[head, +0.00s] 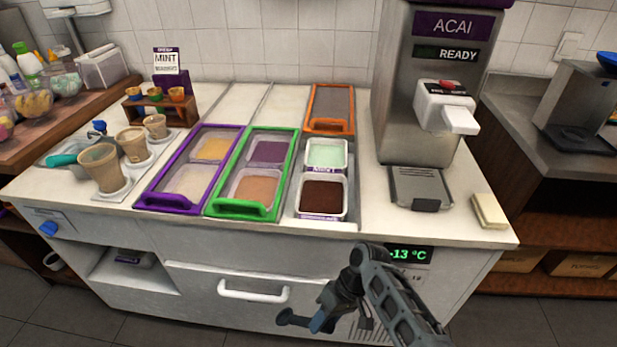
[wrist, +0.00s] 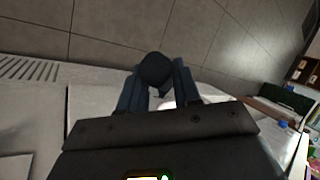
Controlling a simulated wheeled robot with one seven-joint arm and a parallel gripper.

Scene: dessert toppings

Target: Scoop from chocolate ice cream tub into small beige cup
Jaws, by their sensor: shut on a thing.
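The chocolate ice cream tub (head: 323,213) is an open white tub of dark brown ice cream, at the front of the right-hand well. Three beige cups stand in a row on the left; the small beige cup (head: 155,125) is the farthest back. My gripper (head: 318,318) is low in front of the counter, below and apart from the tub. It is shut on a dark, rounded thing (wrist: 155,70), seen between the fingers in the wrist view. What that thing is and its full shape are unclear.
A large cup (head: 103,168) and a medium cup (head: 133,145) stand before the small one. Purple (head: 168,205) and green (head: 243,210) framed lids cover other tubs. A mint tub (head: 326,153) is open behind the chocolate. The acai machine (head: 410,90) stands right. A drawer handle (head: 252,292) juts out in front.

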